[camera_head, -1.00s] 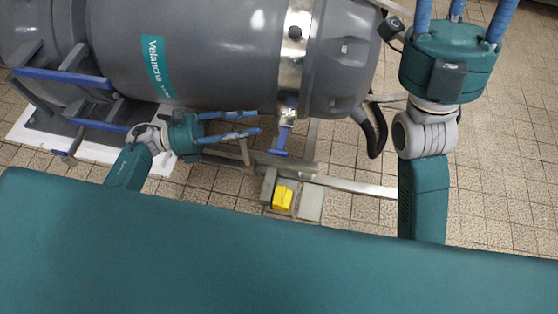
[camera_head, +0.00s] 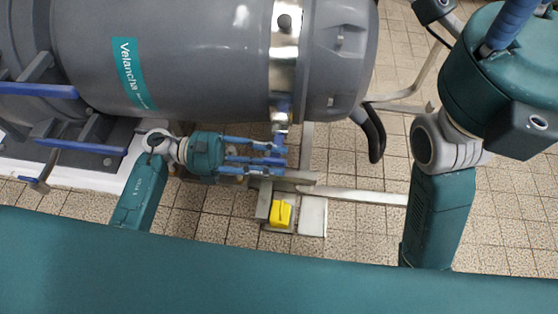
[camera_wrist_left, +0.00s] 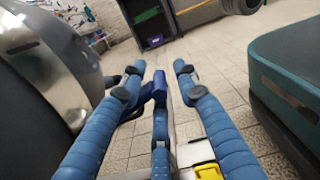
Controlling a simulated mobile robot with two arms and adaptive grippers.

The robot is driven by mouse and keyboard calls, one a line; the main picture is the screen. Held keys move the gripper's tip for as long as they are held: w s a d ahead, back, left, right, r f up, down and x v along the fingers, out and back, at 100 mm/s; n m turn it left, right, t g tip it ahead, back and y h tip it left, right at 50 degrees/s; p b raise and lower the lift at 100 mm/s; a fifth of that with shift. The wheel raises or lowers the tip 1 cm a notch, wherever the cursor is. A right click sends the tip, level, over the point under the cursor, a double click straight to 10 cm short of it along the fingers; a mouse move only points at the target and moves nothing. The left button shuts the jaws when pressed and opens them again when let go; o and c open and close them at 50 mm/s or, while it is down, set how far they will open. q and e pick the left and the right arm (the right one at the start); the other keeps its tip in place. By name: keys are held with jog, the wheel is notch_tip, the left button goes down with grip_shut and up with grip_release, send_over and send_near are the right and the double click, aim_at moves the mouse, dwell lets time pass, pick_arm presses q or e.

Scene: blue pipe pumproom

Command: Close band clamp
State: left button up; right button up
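The band clamp (camera_head: 284,50) is a shiny metal band around the grey cylindrical housing. Its blue lever (camera_head: 281,137) hangs down at the band's lower end. My left gripper (camera_head: 276,158) is beside the lever, with its blue fingertips at the lever's lower part. In the left wrist view the band (camera_wrist_left: 62,65) curves at the left.
The grey housing (camera_head: 180,60) with a "Velancha" label fills the upper left. Blue bars (camera_head: 80,146) stick out at its left. Below are a metal frame rail (camera_head: 355,196) and a yellow block (camera_head: 281,213). A dark curved handle (camera_head: 374,133) hangs at the right. Tiled floor is open at right.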

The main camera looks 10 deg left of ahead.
pick_arm(q)
jog(key=shift+d, duration=0.65)
grip_shut()
jog(key=shift+r, duration=0.1)
